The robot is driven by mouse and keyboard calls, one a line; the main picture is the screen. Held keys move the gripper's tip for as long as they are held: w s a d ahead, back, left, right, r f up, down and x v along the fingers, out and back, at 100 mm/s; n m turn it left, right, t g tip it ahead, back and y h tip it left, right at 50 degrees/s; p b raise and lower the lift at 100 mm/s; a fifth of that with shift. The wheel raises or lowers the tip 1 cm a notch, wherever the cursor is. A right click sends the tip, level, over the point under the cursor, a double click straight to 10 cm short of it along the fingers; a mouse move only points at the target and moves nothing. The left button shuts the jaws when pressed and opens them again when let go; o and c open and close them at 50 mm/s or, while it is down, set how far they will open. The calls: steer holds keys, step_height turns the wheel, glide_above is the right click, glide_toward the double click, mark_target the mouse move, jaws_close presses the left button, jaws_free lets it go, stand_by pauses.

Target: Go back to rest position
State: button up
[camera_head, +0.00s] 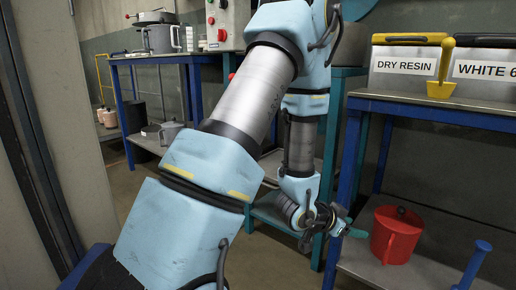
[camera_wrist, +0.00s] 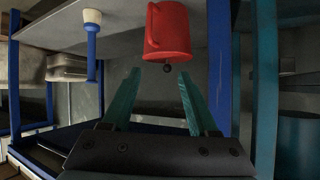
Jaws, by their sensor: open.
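My gripper (camera_wrist: 158,88) shows in the wrist view with its two teal fingers spread apart and nothing between them. In the head view my gripper (camera_head: 345,231) is at the end of my arm, low and right of the middle, beside a blue table leg. A red lidded pot (camera_head: 396,236) with a handle stands on the lower shelf to the right of it. The pot also shows in the wrist view (camera_wrist: 170,30), upside down, beyond the fingertips and apart from them.
A blue table (camera_head: 440,110) at the right bears a DRY RESIN bin (camera_head: 404,65) and a WHITE bin (camera_head: 486,68). A blue tool (camera_head: 474,264) stands on its lower shelf (camera_head: 425,272). Another table with pots is at the back left. A grey panel (camera_head: 62,110) stands close at the left.

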steer(key=w+a+r+n+y+p, duration=0.2)
steer(key=w+a+r+n+y, duration=0.15)
steer(key=a, duration=0.55)
steer(key=w+a+r+n+y+p, duration=0.2)
steer(key=a+r+n+y, duration=0.15)
steer(key=a, duration=0.55)
steer(key=s+a+r+n+g+y+p, duration=0.2)
steer(key=s+a+r+n, duration=0.1)
steer(key=s+a+r, duration=0.3)
steer(key=s+a+r+n+g+y+p, duration=0.1)
steer(key=s+a+r+n+g+p, duration=0.15)
steer(key=s+a+r, duration=0.4)
step_height(320, 180, up, 34)
steer(key=w+a+p, duration=0.1)
steer(key=w+p, duration=0.1)
steer(key=p, duration=3.4)
steer(key=shift+w+t, duration=0.15)
steer(key=shift+t, duration=0.2)
steer(key=shift+r, duration=0.1)
